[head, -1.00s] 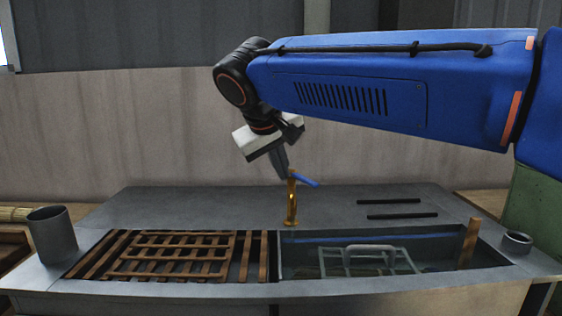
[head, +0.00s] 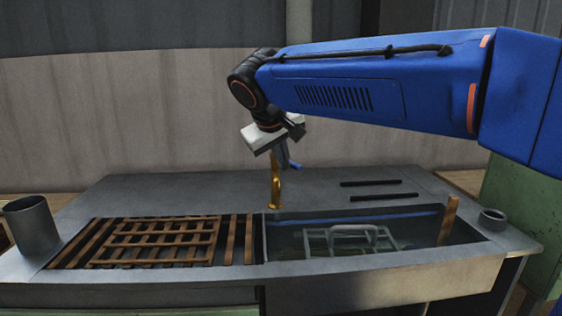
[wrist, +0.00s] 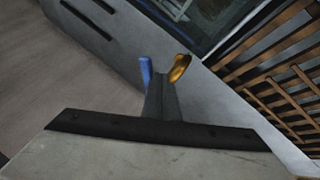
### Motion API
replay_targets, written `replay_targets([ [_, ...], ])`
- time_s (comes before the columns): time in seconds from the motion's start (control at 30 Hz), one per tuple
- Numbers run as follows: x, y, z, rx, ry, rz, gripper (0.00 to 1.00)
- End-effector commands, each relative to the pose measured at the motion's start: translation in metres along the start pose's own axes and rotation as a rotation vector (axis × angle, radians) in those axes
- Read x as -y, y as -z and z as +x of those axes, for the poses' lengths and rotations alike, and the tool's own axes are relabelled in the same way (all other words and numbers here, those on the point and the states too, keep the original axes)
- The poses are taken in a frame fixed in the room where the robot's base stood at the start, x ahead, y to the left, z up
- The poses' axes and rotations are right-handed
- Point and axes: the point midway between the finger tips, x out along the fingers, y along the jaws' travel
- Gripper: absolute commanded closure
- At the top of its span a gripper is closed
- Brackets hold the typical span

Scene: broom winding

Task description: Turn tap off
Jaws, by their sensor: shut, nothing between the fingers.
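The brass tap (head: 275,188) stands on the grey counter behind the sink basin, near the middle of the head view. It also shows in the wrist view (wrist: 180,67), just right of my fingertips. Its blue handle (head: 295,166) sits at the top; in the wrist view the blue handle (wrist: 146,70) is just left of my fingers. My gripper (head: 284,165) is shut and empty, with its tips down at the top of the tap. In the wrist view the fingers (wrist: 158,82) lie between handle and spout. I cannot tell whether they touch.
The sink basin (head: 290,256) holds a wire rack (head: 350,238). A wooden slatted rack (head: 155,240) lies to its left. A grey cup (head: 33,228) stands at the left end and a small round pot (head: 492,219) at the right. Two black bars (head: 380,190) lie on the counter behind.

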Motion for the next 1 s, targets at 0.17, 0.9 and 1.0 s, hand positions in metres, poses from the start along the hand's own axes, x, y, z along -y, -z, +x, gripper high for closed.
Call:
replay_targets([
  [0.17, 0.000, 0.000, 0.000, -0.001, 0.001, -0.002, 1.00],
  [0.9, -0.036, -0.007, 0.014, -0.159, 0.157, -0.293, 1.00],
  [1.0, -0.042, -0.007, 0.018, -0.187, 0.186, -0.347, 1.00],
])
